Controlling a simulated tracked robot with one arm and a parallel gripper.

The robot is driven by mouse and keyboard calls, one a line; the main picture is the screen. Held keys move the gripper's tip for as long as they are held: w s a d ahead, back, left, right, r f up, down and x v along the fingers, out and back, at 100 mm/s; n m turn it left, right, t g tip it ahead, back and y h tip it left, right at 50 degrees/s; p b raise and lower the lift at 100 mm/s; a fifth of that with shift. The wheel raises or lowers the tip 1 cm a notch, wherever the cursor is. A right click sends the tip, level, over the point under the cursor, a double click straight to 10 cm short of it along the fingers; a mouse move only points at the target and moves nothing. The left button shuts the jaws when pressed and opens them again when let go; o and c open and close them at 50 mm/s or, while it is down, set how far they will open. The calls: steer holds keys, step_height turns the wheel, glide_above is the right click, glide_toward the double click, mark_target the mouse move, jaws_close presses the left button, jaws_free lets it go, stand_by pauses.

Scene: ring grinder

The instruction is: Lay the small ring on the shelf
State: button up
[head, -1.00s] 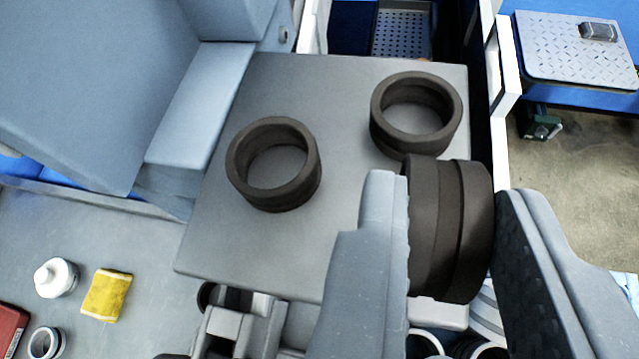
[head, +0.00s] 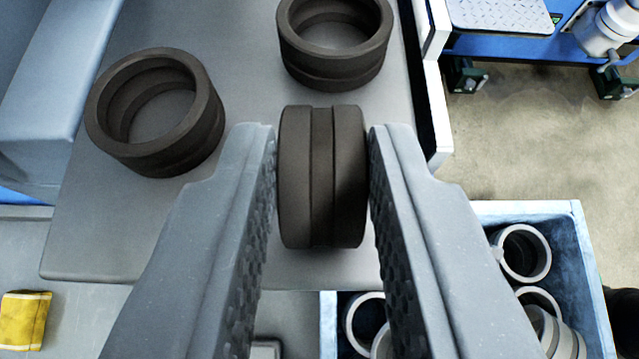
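My gripper (head: 322,130) is shut on a dark brown ring (head: 322,180) in the head view. The fingers press its two end faces, so the ring is on edge with its grooved outer wall facing me. It is over the near part of a flat grey shelf (head: 240,235); I cannot tell whether it touches the surface. Two similar dark rings lie flat on the shelf, one at the left (head: 155,110) and one at the back (head: 335,45), both apart from the held ring. The fingers hide part of the shelf's near side.
A blue bin (head: 585,270) with several grey rings stands at the lower right. A yellow sponge (head: 25,318) lies at the lower left. A blue-grey machine body (head: 60,80) borders the shelf at the left, and a white frame edge (head: 437,120) at the right.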

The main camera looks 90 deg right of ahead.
steer(key=o, duration=0.3)
steer(key=shift+o, duration=0.2)
steer(key=shift+r+p, duration=0.25)
steer(key=shift+p, duration=0.15)
steer(key=v, duration=1.2)
